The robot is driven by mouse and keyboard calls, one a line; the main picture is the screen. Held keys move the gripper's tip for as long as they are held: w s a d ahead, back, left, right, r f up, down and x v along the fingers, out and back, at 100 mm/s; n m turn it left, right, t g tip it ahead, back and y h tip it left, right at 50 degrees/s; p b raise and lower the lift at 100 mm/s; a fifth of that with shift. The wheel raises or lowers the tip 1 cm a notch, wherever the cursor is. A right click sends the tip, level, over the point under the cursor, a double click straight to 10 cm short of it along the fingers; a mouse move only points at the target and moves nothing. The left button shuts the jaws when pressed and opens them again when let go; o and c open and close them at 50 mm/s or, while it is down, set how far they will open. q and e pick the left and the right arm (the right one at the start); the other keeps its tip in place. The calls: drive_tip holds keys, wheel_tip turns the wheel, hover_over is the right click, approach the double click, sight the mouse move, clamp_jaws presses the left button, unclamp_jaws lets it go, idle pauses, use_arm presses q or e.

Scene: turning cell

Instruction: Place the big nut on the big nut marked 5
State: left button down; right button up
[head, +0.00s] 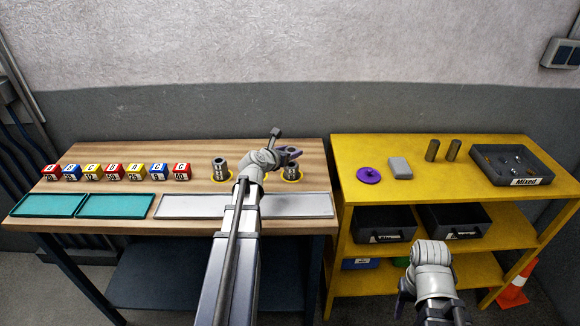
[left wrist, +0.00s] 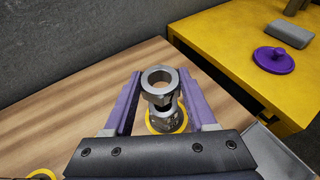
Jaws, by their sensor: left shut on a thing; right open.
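My left gripper (head: 290,152) is shut on a big grey metal nut (left wrist: 160,82), which sits between its purple fingertips in the left wrist view. Directly below is a stack of metal nuts (left wrist: 165,119) on a yellow ring (left wrist: 153,124) on the wooden bench. That stack also shows under the gripper in the head view (head: 291,170). I cannot tell whether the held nut touches it, and no number 5 is readable. A second nut stack (head: 221,168) stands to the left on another yellow ring. My right gripper (head: 404,298) is open, low before the yellow shelf.
Several coloured, lettered blocks (head: 113,172) stand in a row on the left of the bench. Teal trays (head: 122,205) and a grey tray (head: 300,206) lie along its front. The yellow shelf (head: 400,150) holds a purple lid (head: 369,175), a grey block (head: 400,168) and a Mixed bin (head: 525,182).

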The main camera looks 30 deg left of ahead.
sight(290, 166)
use_arm(q)
wheel_tip(290, 166, down, 4)
drive_tip(key=b, duration=0.3)
drive_tip(key=shift+r+b, duration=0.2)
drive_tip(key=shift+b, duration=0.15)
drive_tip(key=shift+f, duration=0.15)
drive_tip(key=shift+c, duration=1)
unclamp_jaws()
drive_tip(key=shift+s+r, duration=0.2)
drive_tip(key=shift+r, duration=0.2)
drive_tip(key=p+v, duration=0.4)
drive_tip(key=v, duration=0.7)
drive_tip(key=shift+s+p, duration=0.25)
drive_tip(key=shift+p, duration=0.05)
